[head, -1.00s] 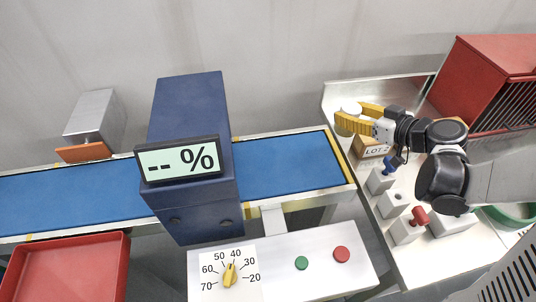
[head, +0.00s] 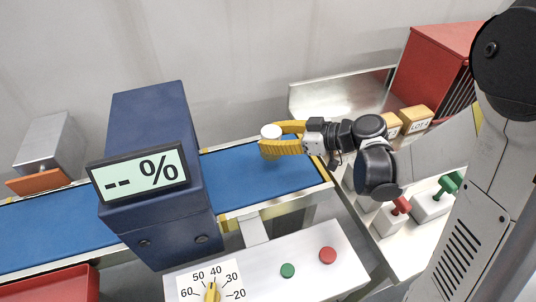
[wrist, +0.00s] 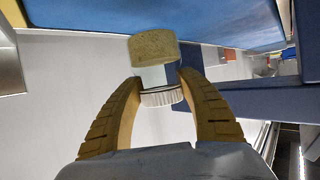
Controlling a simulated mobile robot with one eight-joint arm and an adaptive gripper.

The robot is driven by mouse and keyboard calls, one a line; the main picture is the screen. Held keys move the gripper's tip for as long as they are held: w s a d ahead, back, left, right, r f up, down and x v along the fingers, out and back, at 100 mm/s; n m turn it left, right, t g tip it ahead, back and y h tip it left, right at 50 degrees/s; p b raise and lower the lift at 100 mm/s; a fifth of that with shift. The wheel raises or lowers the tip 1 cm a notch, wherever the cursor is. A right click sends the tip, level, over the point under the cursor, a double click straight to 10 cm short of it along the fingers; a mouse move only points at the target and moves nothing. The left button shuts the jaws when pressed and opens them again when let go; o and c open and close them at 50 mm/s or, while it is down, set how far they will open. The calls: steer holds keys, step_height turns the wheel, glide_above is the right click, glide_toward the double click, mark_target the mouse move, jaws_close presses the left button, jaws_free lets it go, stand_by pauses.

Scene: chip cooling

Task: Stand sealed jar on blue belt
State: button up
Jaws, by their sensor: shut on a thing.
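The jar (head: 271,132) has a white lid. In the wrist view the jar (wrist: 153,50) shows tan contents and a white ribbed lid, with the lid on. My gripper (head: 268,142) has its yellow fingers shut around the jar, one on each side, as the wrist view of my gripper (wrist: 160,79) also shows. In the head view the jar appears over the right part of the blue belt (head: 245,188), near its far edge. The belt also fills the top of the wrist view (wrist: 210,18). I cannot tell whether the jar touches the belt; its lower part is mostly hidden in the head view.
A dark blue machine with a "-- %" display (head: 138,172) straddles the belt left of the jar. A control panel (head: 310,275) stands in front. Lot boxes (head: 413,118), valve blocks (head: 432,205) and a red cabinet (head: 436,58) are at the right. The belt's right part is otherwise clear.

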steer(key=shift+s+a+f, duration=0.1)
steer(key=shift+a+f, duration=0.35)
steer(key=shift+f+b, duration=1.15)
steer(key=shift+f, duration=0.65)
steer(key=shift+f, duration=0.1)
steer(key=o, duration=1.3)
steer(key=shift+c, duration=0.2)
